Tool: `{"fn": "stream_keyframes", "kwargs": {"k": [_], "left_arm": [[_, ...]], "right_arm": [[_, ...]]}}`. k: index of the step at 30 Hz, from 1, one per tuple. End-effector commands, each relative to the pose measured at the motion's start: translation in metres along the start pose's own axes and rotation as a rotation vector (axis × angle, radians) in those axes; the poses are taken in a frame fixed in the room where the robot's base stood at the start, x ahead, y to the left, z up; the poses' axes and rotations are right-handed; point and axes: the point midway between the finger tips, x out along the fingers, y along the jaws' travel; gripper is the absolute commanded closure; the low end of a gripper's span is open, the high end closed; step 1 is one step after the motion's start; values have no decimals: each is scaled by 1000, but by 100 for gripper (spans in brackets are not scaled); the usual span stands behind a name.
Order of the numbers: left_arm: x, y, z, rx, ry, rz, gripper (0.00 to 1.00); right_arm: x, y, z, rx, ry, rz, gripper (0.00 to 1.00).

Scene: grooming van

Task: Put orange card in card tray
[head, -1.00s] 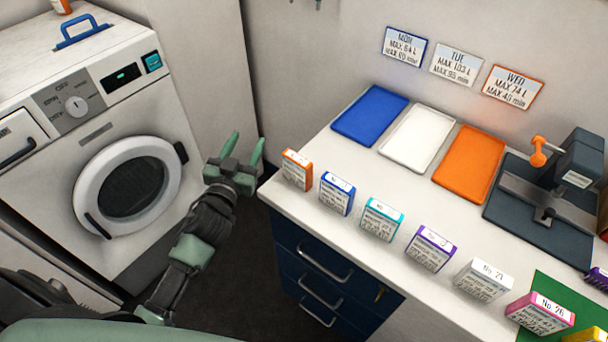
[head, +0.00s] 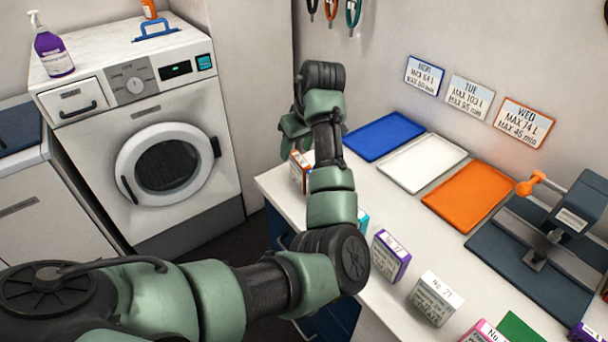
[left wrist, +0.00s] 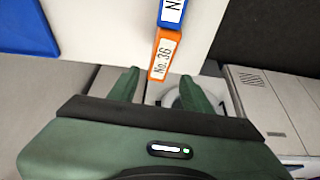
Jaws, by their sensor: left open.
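The orange card (head: 297,172) stands upright at the left end of the counter, partly hidden behind my left arm in the head view. In the left wrist view the orange card (left wrist: 165,54), marked No. 36, lies ahead of the open fingers, roughly in line with the gap between them. My left gripper (head: 294,132) is open and empty beside the card; it also shows in the left wrist view (left wrist: 160,77). Flat blue (head: 383,136), white (head: 422,163) and orange (head: 468,196) trays lie empty behind the cards. I cannot tell which is the card tray. My right gripper is not in view.
A blue card (left wrist: 172,11) is close beyond the orange one. Teal (head: 362,219), purple (head: 389,254) and white (head: 434,299) cards continue the row. A dark press (head: 560,225) stands at the right. A washer (head: 165,160) stands left of the counter.

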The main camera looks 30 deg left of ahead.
Motion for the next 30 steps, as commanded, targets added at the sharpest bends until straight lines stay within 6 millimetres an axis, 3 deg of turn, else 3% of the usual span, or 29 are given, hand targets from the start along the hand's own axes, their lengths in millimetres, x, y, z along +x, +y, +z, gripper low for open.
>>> {"fn": "stream_keyframes", "kwargs": {"k": [9, 18, 26, 30], "left_arm": [[32, -1, 0, 1, -8, -5, 51], [72, -2, -2, -1, -6, -3, 51], [76, -2, -1, -1, -5, -1, 51], [75, -2, -1, -1, -5, -1, 90]], "right_arm": [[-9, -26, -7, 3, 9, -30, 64], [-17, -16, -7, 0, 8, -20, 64], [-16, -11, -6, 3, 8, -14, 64], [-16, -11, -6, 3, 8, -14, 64]]}}
